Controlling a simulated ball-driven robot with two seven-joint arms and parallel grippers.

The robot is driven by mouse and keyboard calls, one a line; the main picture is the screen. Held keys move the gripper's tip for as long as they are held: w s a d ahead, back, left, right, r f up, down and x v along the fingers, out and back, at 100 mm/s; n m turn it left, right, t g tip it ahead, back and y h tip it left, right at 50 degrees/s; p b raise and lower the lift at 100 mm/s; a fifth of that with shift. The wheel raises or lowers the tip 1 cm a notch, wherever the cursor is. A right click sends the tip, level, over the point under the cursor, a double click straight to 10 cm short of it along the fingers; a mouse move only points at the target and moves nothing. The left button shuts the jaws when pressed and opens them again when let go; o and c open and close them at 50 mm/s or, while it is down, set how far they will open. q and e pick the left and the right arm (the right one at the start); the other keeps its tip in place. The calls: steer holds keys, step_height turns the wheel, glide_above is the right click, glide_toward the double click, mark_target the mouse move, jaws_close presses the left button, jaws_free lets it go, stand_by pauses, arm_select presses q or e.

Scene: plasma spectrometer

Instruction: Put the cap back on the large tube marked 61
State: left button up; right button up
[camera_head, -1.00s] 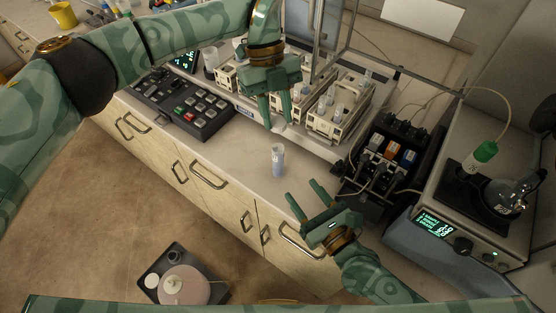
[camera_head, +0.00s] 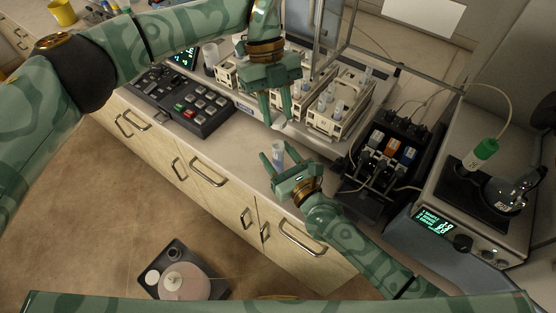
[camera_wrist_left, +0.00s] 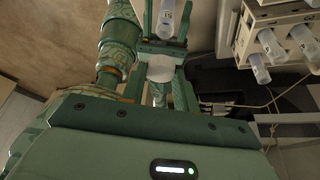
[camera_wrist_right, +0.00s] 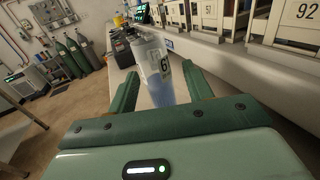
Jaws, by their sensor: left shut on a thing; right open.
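The large tube (camera_head: 278,152) stands uncapped on the front of the bench, clear with bluish contents. In the right wrist view the tube (camera_wrist_right: 157,75) shows part of a dark number starting with 6. My right gripper (camera_head: 276,163) is open with its fingers on either side of the tube; I cannot tell whether they touch it. My left gripper (camera_head: 281,120) points down above and behind the tube, shut on the white cap (camera_head: 283,127). The cap (camera_wrist_left: 160,68) also shows between its fingers in the left wrist view. The cap is apart from the tube.
Racks (camera_head: 329,113) with several smaller tubes stand behind. A black keypad console (camera_head: 187,108) is at left. A dark pump unit (camera_head: 384,155) is at right, beside a device with a green-capped bottle (camera_head: 480,154). The bench front edge is close to the tube.

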jaws_close()
arm_select(q)
glide_toward(280, 154)
steer(key=shift+s+d+f, duration=0.35)
steer(key=shift+s+f, duration=0.4)
steer(key=shift+f, duration=0.05)
steer(key=shift+f, duration=0.1)
steer(key=shift+f, duration=0.8)
steer(key=shift+f, duration=0.55)
